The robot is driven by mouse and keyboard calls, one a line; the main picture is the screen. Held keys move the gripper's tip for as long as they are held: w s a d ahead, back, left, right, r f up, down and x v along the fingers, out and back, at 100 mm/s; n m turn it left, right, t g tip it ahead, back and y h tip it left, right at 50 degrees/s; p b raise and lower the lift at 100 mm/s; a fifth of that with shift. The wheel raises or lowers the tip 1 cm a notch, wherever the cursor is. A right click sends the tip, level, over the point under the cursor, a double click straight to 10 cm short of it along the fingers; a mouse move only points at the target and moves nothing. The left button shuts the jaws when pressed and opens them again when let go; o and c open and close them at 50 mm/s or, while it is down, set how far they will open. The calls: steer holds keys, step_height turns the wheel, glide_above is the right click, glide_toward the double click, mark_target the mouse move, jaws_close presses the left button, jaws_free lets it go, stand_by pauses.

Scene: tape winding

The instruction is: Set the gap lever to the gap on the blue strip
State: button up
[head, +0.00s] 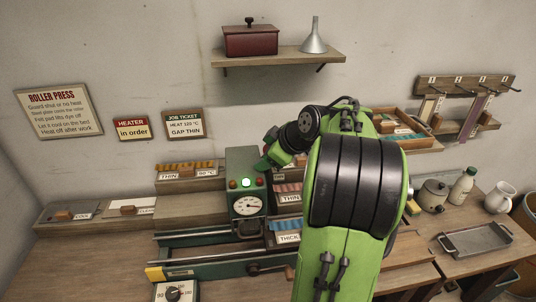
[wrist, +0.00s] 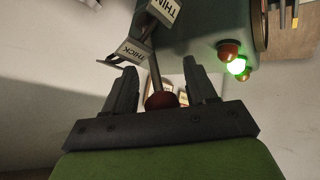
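In the wrist view my gripper (wrist: 160,65) is open, its two fingers apart on either side of the gap lever's red-brown knob (wrist: 161,100). Small gaps show between knob and fingers. The lever's thin rod runs up from the knob beside the THICK plate (wrist: 133,50) and THIN plate (wrist: 165,9). Which setting it stands at I cannot tell. In the head view my arm hides the lever; the green press head (head: 243,168) is left of it. Teal-blue strips (head: 283,224) sit in a bin marked THICK, partly hidden.
The job ticket (head: 185,123) reads heat 120 °C, gap thin. A green lamp (head: 246,183) is lit on the press, above a dial (head: 248,205). Pink strips (head: 287,187) lie in a THIN bin and orange strips (head: 186,164) in another. A wall shelf (head: 280,57) hangs above.

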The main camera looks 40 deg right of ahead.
steer(key=p+v, duration=0.4)
steer(key=v, duration=1.1)
steer(key=shift+s+r, duration=0.25)
steer(key=shift+r, duration=0.05)
steer(key=w+a+f+m+g+y, duration=0.1)
steer(key=w+a+f+m, duration=0.1)
steer(key=a, duration=1.7)
steer(key=s+a+f+m+g, duration=0.1)
steer(key=s+a+f, duration=0.2)
steer(key=s+f, duration=0.1)
steer(key=s+a+f+m+g+h, duration=0.1)
steer(key=s+a+f+m, duration=0.1)
steer(key=s+a+f, duration=0.2)
steer(key=s, duration=0.3)
